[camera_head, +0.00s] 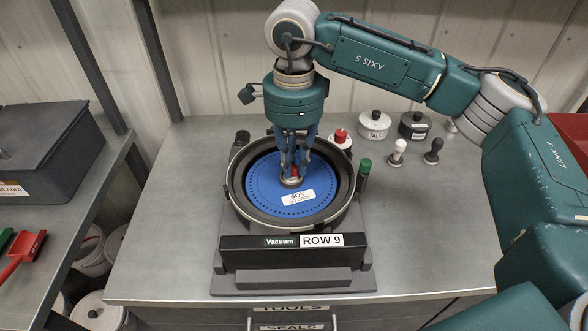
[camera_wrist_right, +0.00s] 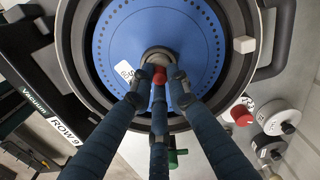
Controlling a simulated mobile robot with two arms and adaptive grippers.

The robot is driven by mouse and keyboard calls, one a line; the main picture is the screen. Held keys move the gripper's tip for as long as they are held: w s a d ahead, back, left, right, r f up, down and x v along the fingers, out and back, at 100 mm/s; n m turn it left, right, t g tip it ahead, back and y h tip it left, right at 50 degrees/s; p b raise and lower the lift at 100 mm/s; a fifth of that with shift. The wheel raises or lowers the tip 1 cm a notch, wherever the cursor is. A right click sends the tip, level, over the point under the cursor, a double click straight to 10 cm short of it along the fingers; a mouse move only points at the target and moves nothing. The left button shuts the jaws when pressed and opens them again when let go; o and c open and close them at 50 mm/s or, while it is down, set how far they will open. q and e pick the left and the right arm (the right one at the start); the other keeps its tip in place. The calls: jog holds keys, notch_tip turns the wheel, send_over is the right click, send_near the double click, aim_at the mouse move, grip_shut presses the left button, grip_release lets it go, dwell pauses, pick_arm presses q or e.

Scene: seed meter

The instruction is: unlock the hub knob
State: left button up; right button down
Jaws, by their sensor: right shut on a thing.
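The seed meter (camera_head: 236,207) stands on the bench as a round black housing with a blue seed disc (camera_head: 262,190) labelled SOY inside. The hub knob (camera_head: 295,171) shows as a small red piece at the disc's centre. It also shows in the right wrist view as a red knob (camera_wrist_right: 159,75) on a grey hub (camera_wrist_right: 158,56). My right gripper (camera_head: 294,172) reaches straight down over the disc, with its fingers closed around the red knob. The fingers hide part of the knob, so its turn angle cannot be told. My left gripper is not in view.
A front plate (camera_head: 270,255) reads Vacuum and ROW 9. Behind and right stand a red-topped container (camera_head: 341,138), a green-topped item (camera_head: 364,170), white and black jars (camera_head: 374,124) and two small knobbed tools (camera_head: 398,150). The bench's right front is clear. A dark bin (camera_head: 45,150) sits left.

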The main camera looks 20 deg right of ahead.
aim_at(294, 167)
jog(key=shift+n+b, duration=0.65)
jog(key=shift+n, duration=0.45)
jog(key=shift+r, duration=0.1)
jog(key=c, duration=1.7)
grip_release()
jog(key=shift+o, duration=0.2)
notch_tip(294, 167, up, 12)
